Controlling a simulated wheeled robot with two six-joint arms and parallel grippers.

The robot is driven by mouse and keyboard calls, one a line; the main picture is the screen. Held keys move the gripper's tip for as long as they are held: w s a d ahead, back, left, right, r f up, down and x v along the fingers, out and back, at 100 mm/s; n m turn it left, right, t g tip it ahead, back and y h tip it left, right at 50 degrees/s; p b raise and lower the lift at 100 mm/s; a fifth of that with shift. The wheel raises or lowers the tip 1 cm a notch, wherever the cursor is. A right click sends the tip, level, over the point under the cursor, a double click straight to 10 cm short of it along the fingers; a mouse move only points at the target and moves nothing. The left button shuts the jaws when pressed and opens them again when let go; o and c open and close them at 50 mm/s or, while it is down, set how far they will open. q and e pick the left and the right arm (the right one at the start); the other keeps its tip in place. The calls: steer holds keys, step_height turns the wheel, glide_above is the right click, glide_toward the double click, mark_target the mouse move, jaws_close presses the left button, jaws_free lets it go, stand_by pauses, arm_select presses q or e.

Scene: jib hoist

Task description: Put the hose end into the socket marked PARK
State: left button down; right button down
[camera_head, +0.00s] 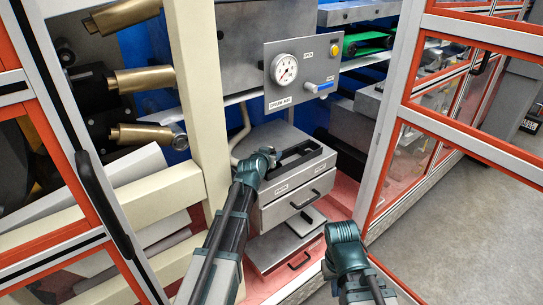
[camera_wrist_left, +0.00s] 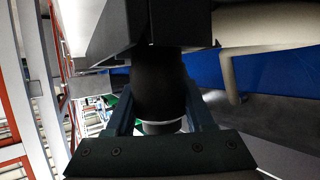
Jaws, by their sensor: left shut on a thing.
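My left gripper (camera_wrist_left: 160,112) has its two fingers on either side of a black cylinder (camera_wrist_left: 160,85) with a pale ring, and is shut on it. It looks like the hose end, but I cannot be sure. Its top meets a dark block (camera_wrist_left: 150,20); whether it sits inside cannot be told. In the head view my left arm reaches the top of a grey drawer cabinet, and the held piece is hidden there. My right gripper (camera_head: 343,232) is lower right; its jaws cannot be made out. No PARK marking is readable.
The grey drawer cabinet (camera_head: 300,202) stands on a reddish floor with an open lower drawer (camera_head: 285,250). Above it is a gauge panel (camera_head: 301,72). A cream post (camera_head: 197,90) and orange-edged door frames flank the opening. A pale pipe (camera_head: 240,128) curves behind the cabinet.

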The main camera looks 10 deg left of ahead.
arm_select(q)
steer(key=c, duration=0.7)
jaws_free()
steer(key=shift+f, duration=0.2)
steer(key=o, duration=0.4)
steer(key=shift+r, duration=0.1)
steer(key=shift+r, duration=0.15)
steer(key=p+v, duration=0.5)
steer(key=v, duration=0.7)
